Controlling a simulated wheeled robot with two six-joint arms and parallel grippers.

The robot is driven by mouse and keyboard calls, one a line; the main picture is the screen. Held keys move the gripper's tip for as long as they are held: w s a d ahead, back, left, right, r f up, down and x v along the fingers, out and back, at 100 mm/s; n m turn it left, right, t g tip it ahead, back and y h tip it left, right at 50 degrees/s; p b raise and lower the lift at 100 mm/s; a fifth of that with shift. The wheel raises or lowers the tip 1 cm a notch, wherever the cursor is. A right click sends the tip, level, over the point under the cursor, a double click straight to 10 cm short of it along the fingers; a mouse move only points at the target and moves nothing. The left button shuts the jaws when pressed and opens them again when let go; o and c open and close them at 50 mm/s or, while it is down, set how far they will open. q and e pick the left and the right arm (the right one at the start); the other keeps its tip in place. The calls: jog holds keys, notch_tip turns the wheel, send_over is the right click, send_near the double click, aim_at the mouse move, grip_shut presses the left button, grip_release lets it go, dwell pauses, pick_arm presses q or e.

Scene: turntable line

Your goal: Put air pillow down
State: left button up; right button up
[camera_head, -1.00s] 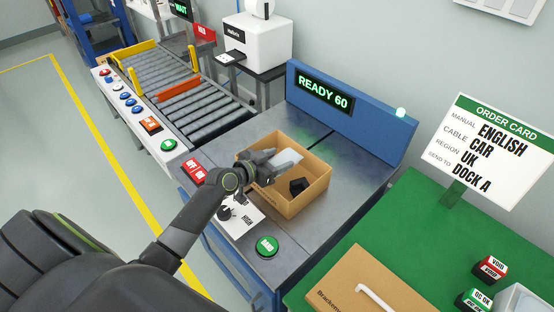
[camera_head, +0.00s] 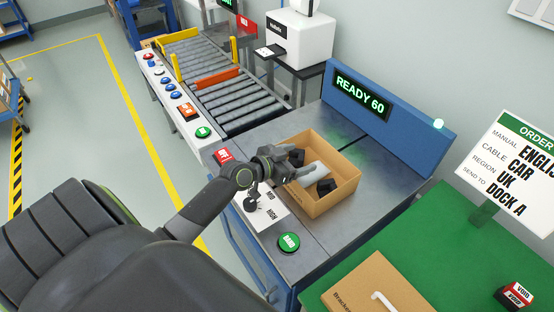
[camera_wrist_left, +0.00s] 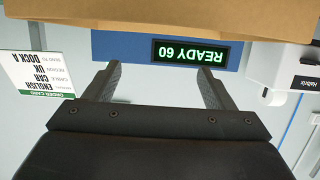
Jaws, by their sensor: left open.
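The pale air pillow (camera_head: 313,173) lies inside the open cardboard box (camera_head: 330,200), beside a black object (camera_head: 326,187). My left gripper (camera_head: 294,163) is at the box's left edge, apart from the pillow as far as I can tell. In the left wrist view its two fingers (camera_wrist_left: 160,80) are spread with nothing between them, and the box wall (camera_wrist_left: 180,18) crosses the top of the picture. Part of the box's inside is hidden behind the gripper. My right gripper does not show.
The box stands on a grey metal table with a green button (camera_head: 289,242) and a dial in front. A blue panel (camera_head: 400,120) reading READY 60 stands behind. A roller conveyor (camera_head: 225,85) is at the left, a green table with an order card (camera_head: 518,165) at the right.

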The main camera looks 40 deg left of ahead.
pick_arm(q)
jog(key=v, duration=0.7)
jog(key=shift+s, duration=0.4)
jog(key=shift+a+r, duration=0.1)
